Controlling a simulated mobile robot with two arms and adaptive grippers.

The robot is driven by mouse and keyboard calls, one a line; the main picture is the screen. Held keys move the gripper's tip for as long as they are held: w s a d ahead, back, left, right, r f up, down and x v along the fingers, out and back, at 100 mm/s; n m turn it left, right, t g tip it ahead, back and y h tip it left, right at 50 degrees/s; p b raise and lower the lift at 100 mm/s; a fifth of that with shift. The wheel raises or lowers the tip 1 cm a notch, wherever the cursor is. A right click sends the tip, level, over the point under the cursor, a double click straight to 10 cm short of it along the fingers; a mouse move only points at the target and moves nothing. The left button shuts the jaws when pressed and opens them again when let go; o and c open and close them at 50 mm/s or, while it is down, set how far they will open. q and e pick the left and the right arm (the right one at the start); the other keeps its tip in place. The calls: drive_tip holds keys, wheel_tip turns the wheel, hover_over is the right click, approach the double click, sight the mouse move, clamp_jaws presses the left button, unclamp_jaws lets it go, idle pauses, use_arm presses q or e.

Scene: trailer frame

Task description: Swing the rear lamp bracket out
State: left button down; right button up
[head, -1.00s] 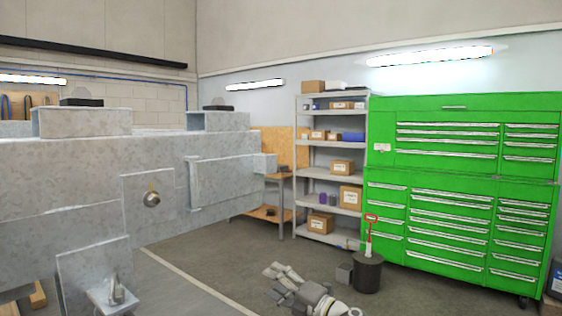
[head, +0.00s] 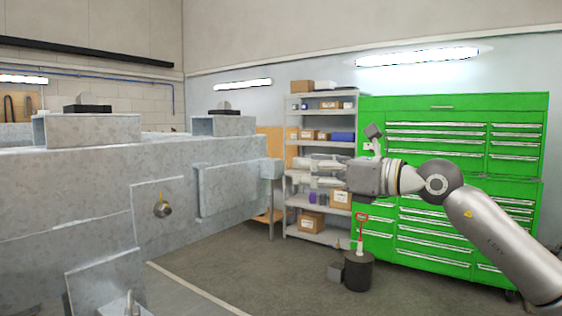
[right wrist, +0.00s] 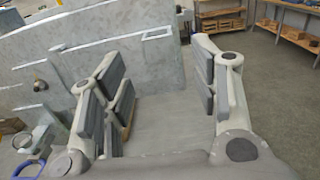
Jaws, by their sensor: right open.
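The grey mottled trailer frame (head: 90,180) fills the left of the head view. A flat plate (head: 228,190) lies along its side near the right end and looks like the rear lamp bracket; I cannot tell for sure. My left gripper is not in view.
A round metal knob (head: 162,209) sticks out of a plate left of the bracket. A shelf rack (head: 320,240) and green tool cabinet (head: 440,246) stand behind my right arm. A dark bin (head: 358,273) stands on the floor.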

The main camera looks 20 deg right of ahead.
sight(279, 166)
drive_tip(key=p+x, duration=0.3)
drive_tip(key=x, duration=0.4)
drive_tip(key=shift+w+a+r, duration=0.15)
drive_tip(key=shift+w+a, duration=0.05)
drive_tip(key=shift+a, duration=0.05)
drive_tip(key=shift+w+a, duration=0.2)
drive_tip(key=shift+w, duration=0.15)
clamp_jaws()
